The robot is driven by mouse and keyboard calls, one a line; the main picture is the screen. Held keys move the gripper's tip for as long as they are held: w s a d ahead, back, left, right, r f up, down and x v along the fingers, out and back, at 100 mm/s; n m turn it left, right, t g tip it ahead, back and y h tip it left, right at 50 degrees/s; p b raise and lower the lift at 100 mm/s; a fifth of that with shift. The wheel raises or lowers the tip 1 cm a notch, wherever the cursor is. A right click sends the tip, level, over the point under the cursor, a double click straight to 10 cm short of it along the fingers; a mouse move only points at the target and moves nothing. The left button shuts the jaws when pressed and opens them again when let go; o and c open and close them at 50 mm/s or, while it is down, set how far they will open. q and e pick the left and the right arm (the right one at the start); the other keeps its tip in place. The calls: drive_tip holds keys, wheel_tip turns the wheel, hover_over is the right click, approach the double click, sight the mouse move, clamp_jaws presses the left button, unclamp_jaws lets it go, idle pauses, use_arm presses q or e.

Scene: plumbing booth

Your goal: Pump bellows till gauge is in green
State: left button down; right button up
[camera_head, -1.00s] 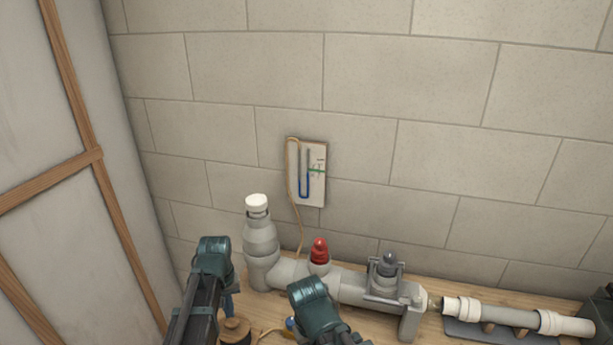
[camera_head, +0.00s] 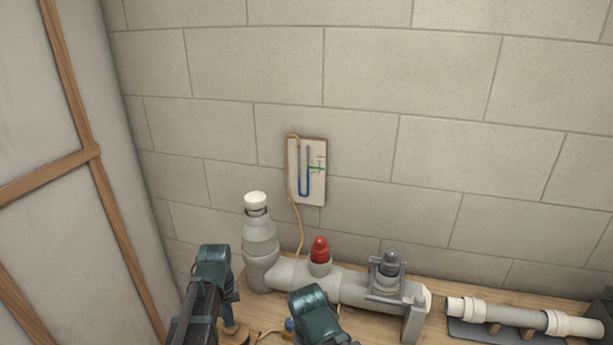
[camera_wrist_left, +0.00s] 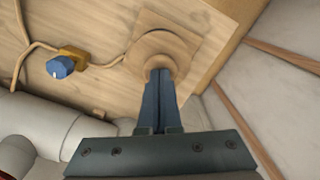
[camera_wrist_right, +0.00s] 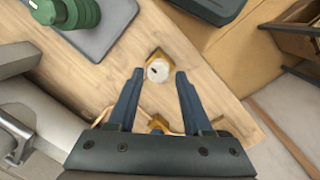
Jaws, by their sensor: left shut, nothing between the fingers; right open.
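The gauge (camera_head: 307,172) is a white board on the wall with a U-shaped tube, blue liquid in its lower part and a green mark beside the right leg. The liquid's exact level is too small to read. The bellows (camera_wrist_left: 160,45) is a round wooden piece on a square wooden base; it shows partly in the head view (camera_head: 238,337). My left gripper (camera_wrist_left: 160,73) is shut and empty, its fingertips at the top of the bellows. My right gripper (camera_wrist_right: 157,75) is open and empty, with a small white round piece on a wooden block (camera_wrist_right: 158,70) between or beyond its fingertips.
A blue-handled brass valve (camera_wrist_left: 62,67) sits on the hose beside the bellows. A grey pipe (camera_head: 345,285) with a red cap (camera_head: 320,248) lies behind my grippers. A second pipe (camera_head: 525,318) rests at right. A framed partition (camera_head: 70,170) stands at left.

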use_arm(q)
drive_tip(key=shift+r+p, duration=1.9)
drive_tip(key=shift+r, duration=0.1)
use_arm(e)
drive_tip(key=shift+r, duration=1.95)
use_arm(q)
drive_tip(key=shift+f, duration=0.25)
use_arm(e)
drive_tip(key=shift+f, duration=0.2)
use_arm(q)
drive_tip(key=shift+f+b, duration=1.8)
drive_tip(key=shift+b, duration=0.25)
use_arm(e)
drive_tip(key=shift+f, duration=1.85)
use_arm(q)
drive_tip(key=shift+r+p, duration=2.05)
use_arm(e)
drive_tip(key=shift+r, duration=2.1)
drive_tip(key=shift+f, duration=0.1)
